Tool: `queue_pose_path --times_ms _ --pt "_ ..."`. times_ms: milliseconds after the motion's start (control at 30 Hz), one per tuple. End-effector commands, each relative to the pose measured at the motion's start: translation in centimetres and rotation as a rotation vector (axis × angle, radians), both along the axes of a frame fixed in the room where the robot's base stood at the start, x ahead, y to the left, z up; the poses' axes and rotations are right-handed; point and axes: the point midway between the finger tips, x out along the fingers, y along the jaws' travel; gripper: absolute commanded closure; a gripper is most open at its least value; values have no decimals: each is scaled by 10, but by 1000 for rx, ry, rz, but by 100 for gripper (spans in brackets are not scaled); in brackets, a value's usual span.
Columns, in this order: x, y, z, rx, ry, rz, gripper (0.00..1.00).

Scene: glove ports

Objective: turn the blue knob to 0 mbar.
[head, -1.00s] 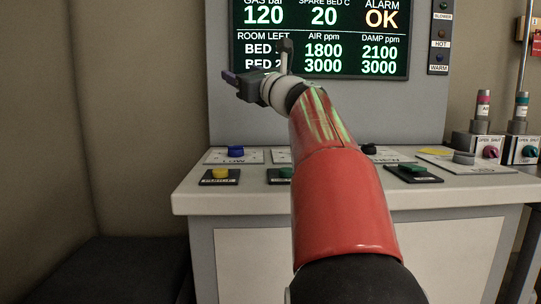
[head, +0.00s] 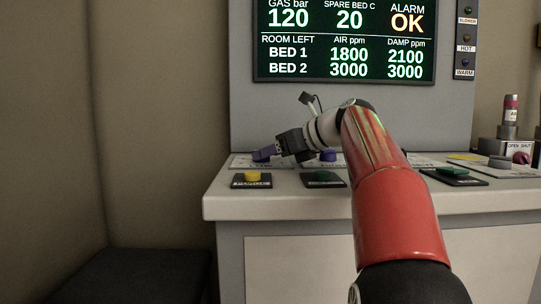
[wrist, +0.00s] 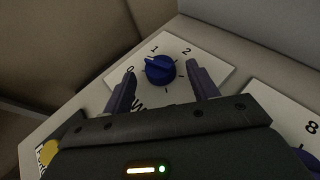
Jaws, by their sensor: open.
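A blue knob (wrist: 160,70) on a white plate (wrist: 190,56) shows in the wrist view, with 0, 1 and 2 printed around it. The white mark on the knob is toward the 1. My gripper (wrist: 163,88) is open, with one finger on each side of the knob's near side; I cannot tell whether they touch it. In the head view my gripper (head: 265,153) is low over the left end of the console, mostly covering this knob. A second blue knob (head: 328,155) stands to its right, and its edge also shows in the wrist view (wrist: 303,157) near an 8.
A yellow button (head: 252,177) and green buttons (head: 323,177) line the console's front edge. A display screen (head: 345,40) stands behind on the upright panel. More valves (head: 508,125) stand at the right. The floor at the left holds a dark low block (head: 140,275).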

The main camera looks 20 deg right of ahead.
Motion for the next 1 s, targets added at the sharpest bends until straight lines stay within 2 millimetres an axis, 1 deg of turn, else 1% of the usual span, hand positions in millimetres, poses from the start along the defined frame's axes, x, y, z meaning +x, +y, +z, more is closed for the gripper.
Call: queue_pose_path --times_ms 133,367,467,700,733,867,1000 --pt "7 5 -3 0 0 1 41" --pt "8 5 -3 -1 -2 -1 41" --pt "8 5 -3 -1 -2 1 52" --pt "8 5 -3 -1 -2 1 83" --pt "8 5 -3 -1 -2 1 85" --pt "8 4 -1 -1 0 16 86" --pt "10 2 3 1 6 87 86"
